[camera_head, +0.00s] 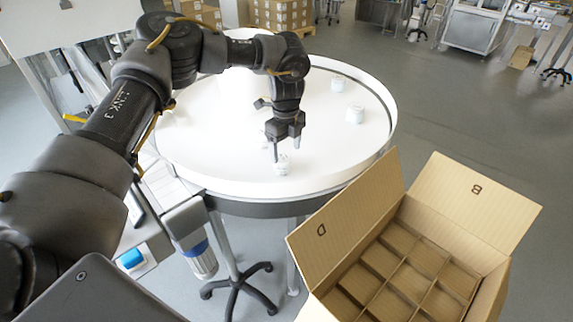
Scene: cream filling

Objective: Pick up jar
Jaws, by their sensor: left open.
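My left arm comes in from the left and reaches over a round white table (228,178). My left gripper (286,150) points down, open, above a small white jar (282,168). The fingers are at the top of the jar; I cannot tell whether they touch it. My right gripper is not in view.
An open cardboard box (465,215) with empty divided compartments stands at the lower right, its flaps spread. The table has a raised rim. Stacked cartons (280,14) and metal carts (470,28) stand far back. Open floor lies to the right.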

